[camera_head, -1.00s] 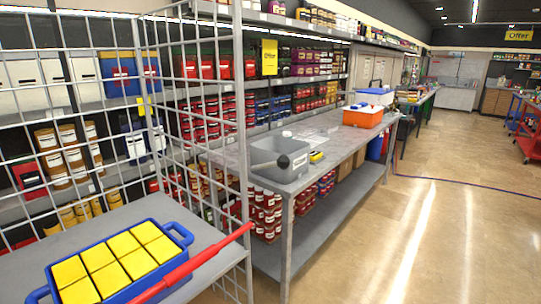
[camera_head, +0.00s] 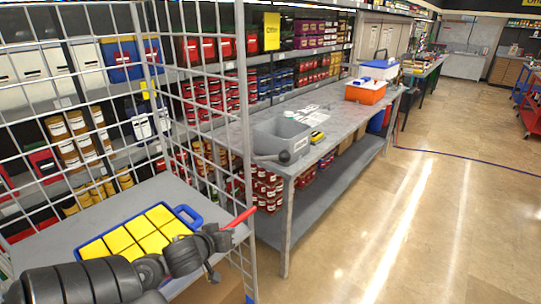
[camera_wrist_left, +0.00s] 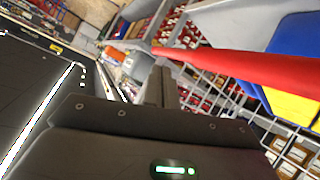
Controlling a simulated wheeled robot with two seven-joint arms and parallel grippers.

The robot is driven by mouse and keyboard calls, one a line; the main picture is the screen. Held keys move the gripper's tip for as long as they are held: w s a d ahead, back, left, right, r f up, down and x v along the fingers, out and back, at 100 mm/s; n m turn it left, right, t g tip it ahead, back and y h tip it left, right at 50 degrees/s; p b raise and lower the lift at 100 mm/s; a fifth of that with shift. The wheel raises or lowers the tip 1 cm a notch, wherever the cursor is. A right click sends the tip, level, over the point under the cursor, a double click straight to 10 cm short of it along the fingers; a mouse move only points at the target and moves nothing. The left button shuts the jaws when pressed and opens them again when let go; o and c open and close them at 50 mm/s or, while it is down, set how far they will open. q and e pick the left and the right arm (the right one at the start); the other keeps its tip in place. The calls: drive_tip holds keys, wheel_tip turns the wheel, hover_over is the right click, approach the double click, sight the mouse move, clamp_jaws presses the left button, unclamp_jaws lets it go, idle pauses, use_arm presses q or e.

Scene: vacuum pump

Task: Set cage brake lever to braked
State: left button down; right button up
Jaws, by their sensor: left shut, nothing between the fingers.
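A red bar (camera_head: 240,217) runs across the near side of the wire cage trolley (camera_head: 240,90). It may be the brake lever, but I cannot tell for sure. In the head view my left arm hides most of it. In the left wrist view the red bar (camera_wrist_left: 240,68) crosses just beyond my left fingertips. My left gripper (camera_wrist_left: 160,75) is shut and empty, close to the bar. I cannot tell whether they touch. In the head view the dark left wrist reaches over the shelf front beside the bar. My right gripper is out of view.
A blue crate (camera_head: 182,212) of yellow blocks sits on the cage shelf behind my left arm. A grey workbench (camera_head: 330,132) with a grey bin (camera_head: 280,136) and an orange box (camera_head: 366,91) stands to the right. The floor (camera_head: 440,220) at the right is clear.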

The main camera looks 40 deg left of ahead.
use_arm(q)
drive_tip(key=w+a+r+n+t+h, duration=0.1)
drive_tip(key=w+r+t+h, duration=0.1)
drive_tip(key=r, duration=0.9)
drive_tip(key=w+a+r+n+t+h, duration=0.1)
drive_tip(key=w+r, duration=0.4)
drive_tip(key=r, duration=0.7)
drive_tip(key=n+t+h, duration=0.1)
drive_tip(key=t, duration=0.1)
drive_tip(key=shift+a+t+h, duration=0.2)
drive_tip(key=shift+t+h, duration=0.1)
drive_tip(key=shift+t, duration=0.1)
drive_tip(key=shift+s, duration=0.1)
hover_over(274, 157)
drive_tip(key=s+a, duration=0.3)
drive_tip(key=s, duration=0.1)
drive_tip(key=shift+w+d+f+p, duration=0.15)
drive_tip(key=shift+w+d+f, duration=0.1)
drive_tip(key=shift+d+f, duration=0.35)
drive_tip(key=shift+w+d+f+p, duration=0.1)
drive_tip(key=shift+w+d+f, duration=0.2)
drive_tip(key=shift+d, duration=0.4)
drive_tip(key=shift+w+d+f+p, duration=0.15)
drive_tip(key=shift+d+f, duration=0.4)
drive_tip(key=shift+d, duration=0.1)
